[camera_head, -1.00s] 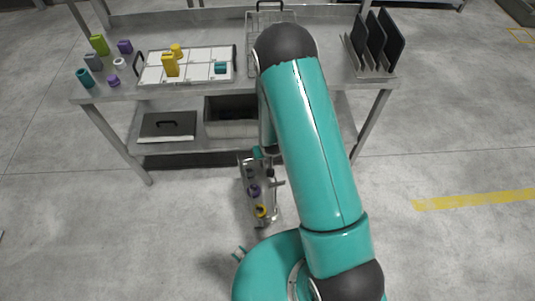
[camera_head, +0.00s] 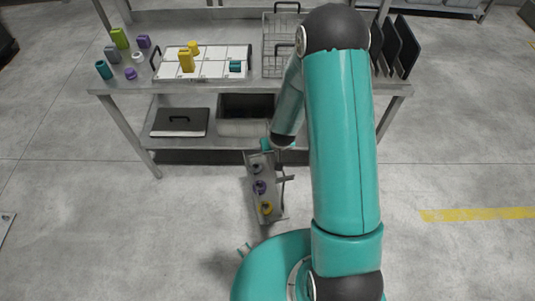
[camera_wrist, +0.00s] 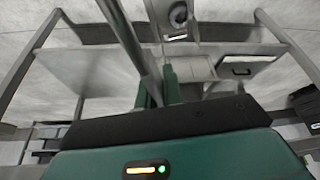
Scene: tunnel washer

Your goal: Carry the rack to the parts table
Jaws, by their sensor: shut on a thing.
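The rack (camera_head: 251,196) is a narrow grey metal tray in the head view. It hangs in front of a steel table, above the floor, and carries grey, purple and yellow ring-like parts in a row. My gripper (camera_wrist: 157,88) is shut on the rack; its fingers show in the middle of the wrist view. In the head view my arm partly hides the grip. The steel table (camera_head: 205,87) has colored parts and a white sectioned tray (camera_head: 212,72) on its top. I cannot tell if this is the parts table.
A wire basket (camera_head: 281,52) and a holder with dark upright plates (camera_head: 398,52) stand on the tabletop. The lower shelf holds a grey bin (camera_head: 245,128) and a dark-lidded box (camera_head: 180,122). Table legs frame the front.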

